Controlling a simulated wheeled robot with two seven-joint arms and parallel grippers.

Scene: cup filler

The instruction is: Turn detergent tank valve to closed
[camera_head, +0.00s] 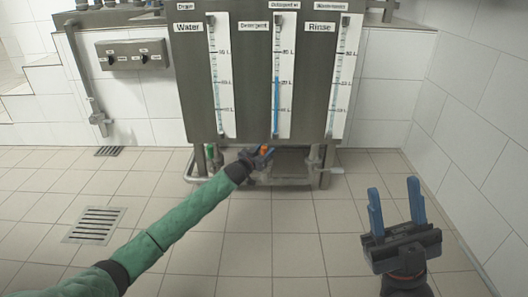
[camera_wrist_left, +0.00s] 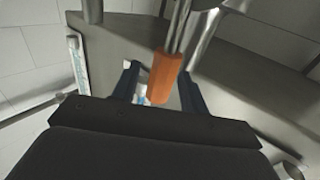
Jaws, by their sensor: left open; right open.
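The detergent tank valve has an orange handle (camera_wrist_left: 165,77), which lies between the two blue fingers of my left gripper (camera_wrist_left: 160,88) in the left wrist view. The fingers stand apart, with a gap on each side of the handle. In the head view the orange handle (camera_head: 265,149) shows small under the tank, beside my left gripper (camera_head: 262,156). The Detergent gauge (camera_head: 283,80) is the middle one on the steel tank (camera_head: 193,75), with a blue column. My right gripper (camera_head: 391,205) is open and empty at the lower right, far from the valve.
A green-handled valve (camera_head: 210,151) sits under the Water gauge (camera_head: 220,80), left of the orange one. Pipes and tank legs (camera_head: 325,165) stand close around the valves. A control box (camera_head: 133,54) is on the left wall.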

